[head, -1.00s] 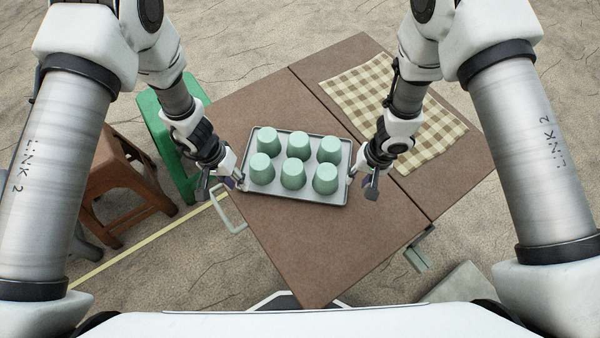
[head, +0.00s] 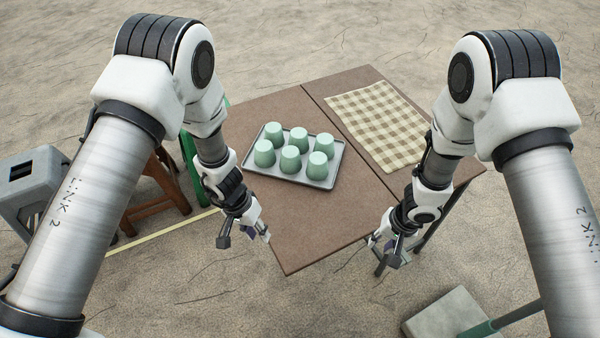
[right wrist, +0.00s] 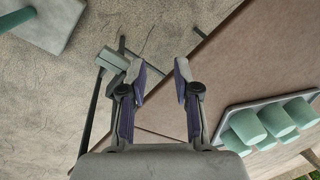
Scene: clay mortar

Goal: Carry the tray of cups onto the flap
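The grey tray (head: 336,158) lies on the brown table top (head: 300,220), left of the seam. Several pale green cups (head: 291,159) stand upside down on it; some also show in the right wrist view (right wrist: 278,120). Beyond the seam is the other panel, apparently the flap (head: 467,164), level with the table top. My left gripper (head: 245,238) is open and empty by the table's near left edge, apart from the tray. My right gripper (head: 384,252) is open and empty off the near right edge; its spread fingers show in the right wrist view (right wrist: 160,82).
A checkered cloth (head: 380,120) covers much of the panel beyond the seam. A green stool (head: 190,165), brown stool (head: 150,205) and grey stool (head: 35,185) stand at the left. A grey block (head: 445,312) lies at lower right. The table top nearest me is bare.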

